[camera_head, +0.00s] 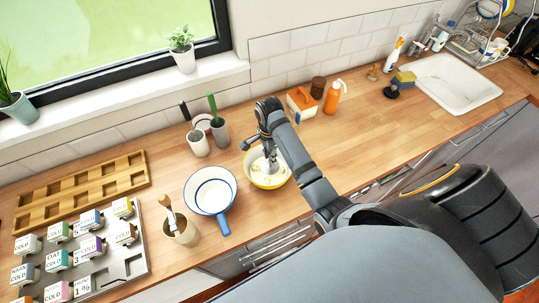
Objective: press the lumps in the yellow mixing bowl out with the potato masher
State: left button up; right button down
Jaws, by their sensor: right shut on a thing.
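The yellow mixing bowl (252,177) stands on the wooden counter in the middle of the head view. Pale lumpy food (272,180) shows inside it. My right gripper (264,140) is above the bowl, shut on the potato masher (270,157). The masher points down into the bowl, and its lower end is at the food. My right arm hides part of the bowl's right side and most of the handle. My left gripper is not in view.
A white pan with a blue rim (210,189) stands close left of the bowl. A utensil pot (181,230) is further left. Cups (198,142), an orange-topped box (301,103) and an orange bottle (333,97) stand behind.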

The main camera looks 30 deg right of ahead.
aim_at(270, 166)
jog(key=shift+f, duration=1.55)
jog(key=shift+r, duration=0.1)
jog(key=shift+r, duration=1.6)
jog(key=shift+s+a, duration=0.1)
jog(key=shift+a, duration=0.95)
jog(key=shift+f, duration=0.15)
jog(key=shift+f, duration=1.55)
